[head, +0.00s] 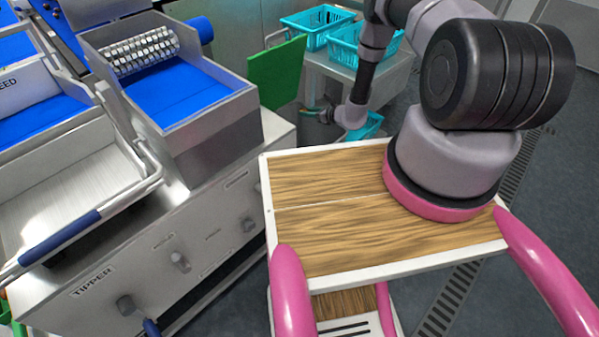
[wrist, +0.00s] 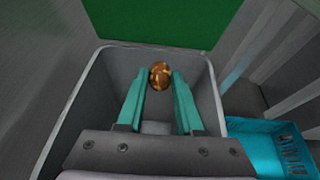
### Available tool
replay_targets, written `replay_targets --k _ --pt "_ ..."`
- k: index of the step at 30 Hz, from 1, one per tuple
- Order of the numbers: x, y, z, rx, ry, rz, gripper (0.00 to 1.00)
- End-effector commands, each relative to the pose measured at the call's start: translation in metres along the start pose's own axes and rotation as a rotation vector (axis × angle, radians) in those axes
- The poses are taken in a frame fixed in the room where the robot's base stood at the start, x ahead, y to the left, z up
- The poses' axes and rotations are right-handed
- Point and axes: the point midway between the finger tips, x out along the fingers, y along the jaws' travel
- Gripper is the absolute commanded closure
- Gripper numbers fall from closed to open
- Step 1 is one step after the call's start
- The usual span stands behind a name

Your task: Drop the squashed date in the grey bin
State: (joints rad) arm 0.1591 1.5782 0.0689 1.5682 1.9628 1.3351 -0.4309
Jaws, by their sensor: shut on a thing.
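In the wrist view, a glossy brown date (wrist: 159,75) is pinched between the teal fingertips of my gripper (wrist: 158,82). From this angle I cannot tell how flattened it is. The grey bin (wrist: 78,105) lies below, its rim surrounding the fingers on the left, right and far side, with the date near the far rim. In the head view, my gripper (head: 335,114) is small beside the green panel, and the grey bin (head: 318,131) shows only in part beneath it. The date cannot be made out there.
A green panel (head: 277,72) stands just behind the bin. A turquoise crate (wrist: 265,145) is close on the bin's right. More turquoise crates (head: 318,22) sit on a steel table behind. The steel sorting machine (head: 205,235) fills the left.

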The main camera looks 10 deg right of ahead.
Motion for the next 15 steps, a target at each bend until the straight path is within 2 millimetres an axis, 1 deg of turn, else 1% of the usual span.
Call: replay_targets --k 3,7,15 --pt "0.005 0.000 -0.013 0.000 0.000 0.000 0.92" --pt "0.009 0.000 -0.021 -0.001 0.000 0.000 0.92" --pt "0.011 0.000 -0.025 0.000 0.000 0.000 0.92"
